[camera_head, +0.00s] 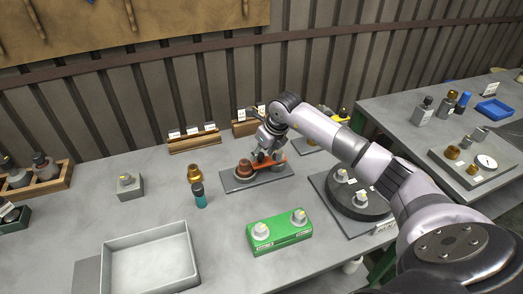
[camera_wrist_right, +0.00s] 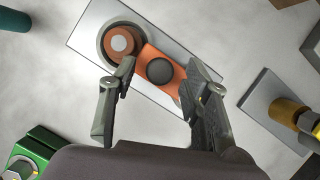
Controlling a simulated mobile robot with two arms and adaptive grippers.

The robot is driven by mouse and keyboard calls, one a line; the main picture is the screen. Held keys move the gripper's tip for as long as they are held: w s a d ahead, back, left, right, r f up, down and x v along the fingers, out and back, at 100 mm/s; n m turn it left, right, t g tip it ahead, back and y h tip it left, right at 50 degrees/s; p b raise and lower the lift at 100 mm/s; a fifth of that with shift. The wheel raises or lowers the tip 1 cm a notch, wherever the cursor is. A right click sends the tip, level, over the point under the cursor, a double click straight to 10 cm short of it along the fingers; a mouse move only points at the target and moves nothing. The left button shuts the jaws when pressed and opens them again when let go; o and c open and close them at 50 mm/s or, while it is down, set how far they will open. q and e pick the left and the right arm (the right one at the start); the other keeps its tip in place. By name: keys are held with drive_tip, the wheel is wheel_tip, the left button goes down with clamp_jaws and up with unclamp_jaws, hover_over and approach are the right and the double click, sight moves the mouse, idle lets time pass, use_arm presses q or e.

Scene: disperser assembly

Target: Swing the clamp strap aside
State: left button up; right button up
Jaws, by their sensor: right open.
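The orange clamp strap (camera_head: 276,162) lies over a grey base plate (camera_head: 240,186) in the middle of the table. In the right wrist view the strap (camera_wrist_right: 149,57) runs from beside a round copper-brown part (camera_wrist_right: 121,40) down to the right, with a dark round knob (camera_wrist_right: 160,70) on it. My right gripper (camera_head: 265,156) is low over the plate. In the right wrist view its fingers (camera_wrist_right: 165,78) are open, one on each side of the strap. Contact with the strap cannot be told. Part of the strap's far end is hidden behind one finger. My left gripper is not in view.
A green block (camera_head: 279,235) with two pale knobs stands in front, and a dark round fixture (camera_head: 357,204) to the right. A teal-bodied bottle (camera_head: 200,199) and a brass part (camera_head: 194,173) stand left of the plate. A grey tray (camera_head: 150,236) is front left.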

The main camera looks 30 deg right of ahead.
drive_tip(key=shift+w+f, duration=0.1)
drive_tip(key=shift+f, duration=0.1)
drive_tip(key=shift+c, duration=0.6)
clamp_jaws()
